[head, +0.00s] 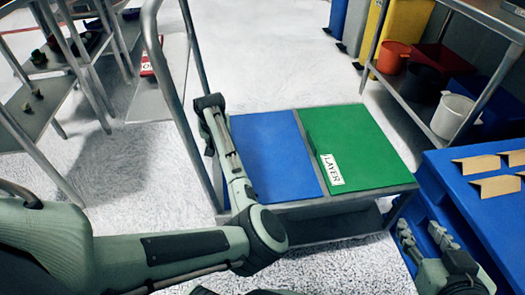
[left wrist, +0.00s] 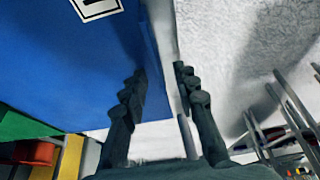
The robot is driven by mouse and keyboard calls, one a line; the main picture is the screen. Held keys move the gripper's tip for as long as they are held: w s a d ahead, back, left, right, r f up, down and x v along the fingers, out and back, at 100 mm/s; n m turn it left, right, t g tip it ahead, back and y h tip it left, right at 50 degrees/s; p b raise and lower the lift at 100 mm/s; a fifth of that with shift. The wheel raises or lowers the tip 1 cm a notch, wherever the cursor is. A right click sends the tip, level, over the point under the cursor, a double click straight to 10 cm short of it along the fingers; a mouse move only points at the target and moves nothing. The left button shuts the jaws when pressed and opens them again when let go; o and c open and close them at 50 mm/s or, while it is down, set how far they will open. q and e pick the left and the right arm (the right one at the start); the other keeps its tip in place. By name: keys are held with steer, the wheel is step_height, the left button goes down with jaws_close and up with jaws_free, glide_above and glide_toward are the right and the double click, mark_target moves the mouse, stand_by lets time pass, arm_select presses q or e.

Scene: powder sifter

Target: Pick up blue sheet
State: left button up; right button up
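The blue sheet (head: 275,160) lies flat on the left half of a low metal cart, beside a green sheet (head: 350,145) labelled LAYER. Contact cannot be told. My right gripper (head: 419,228) is at the lower right, fingers apart and empty, away from the sheet.
The cart (head: 335,203) has a tall metal handle (head: 160,60) at its left. A blue table (head: 460,205) with tan wedge-shaped pieces (head: 495,186) stands at the right. A metal shelf (head: 410,100) with pots is behind it. Open floor (head: 255,60) lies beyond the cart.

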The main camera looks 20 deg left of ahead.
arm_select(q)
steer(key=shift+f+p, duration=0.2)
steer(key=shift+p, duration=0.1)
stand_by(0.4)
jaws_close()
